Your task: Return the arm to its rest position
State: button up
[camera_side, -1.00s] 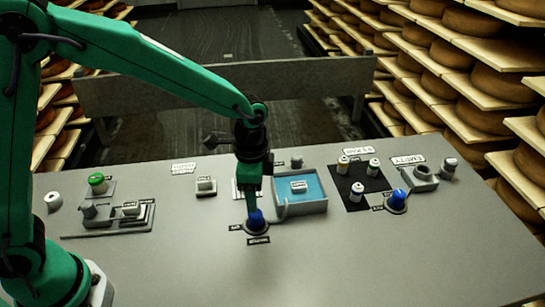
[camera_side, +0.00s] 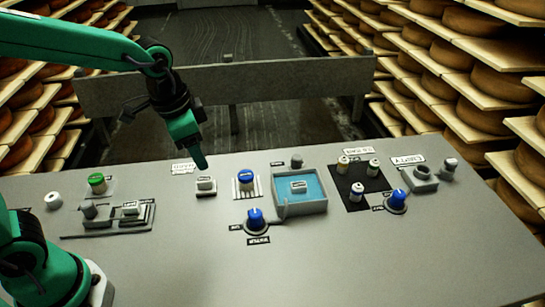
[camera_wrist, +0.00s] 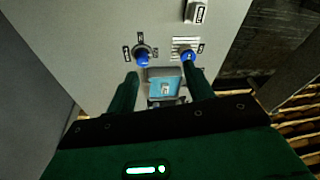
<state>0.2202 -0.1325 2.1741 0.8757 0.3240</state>
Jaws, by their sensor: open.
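My gripper (camera_side: 200,158) is green and hangs in the air above the back of the grey panel (camera_side: 190,265), near a small white labelled block (camera_side: 205,186). In the wrist view its two fingers (camera_wrist: 160,82) are spread apart with nothing held between them. A blue knob (camera_side: 255,218) stands on its round base in front of the blue-floored tray (camera_side: 314,206). A second blue-topped piece (camera_side: 246,180) sits on a striped patch behind it. Both blue pieces are apart from my gripper.
A green button (camera_side: 97,183) and a grey fixture (camera_side: 92,212) stand at the left. A black pad (camera_side: 374,184) with several small vials and another blue knob (camera_side: 396,201) are at the right. Cheese shelves (camera_side: 470,80) flank the panel. The panel's front is clear.

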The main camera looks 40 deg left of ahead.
jog(key=s+a+r+n+t, duration=0.3)
jog(key=s+a+n, duration=0.3)
jog(key=s, duration=0.5)
jog(key=shift+s+a+r+y, duration=0.15)
jog(key=shift+a+r+y, duration=0.15)
jog(key=shift+a+r, duration=0.4)
jog(key=shift+f, duration=0.1)
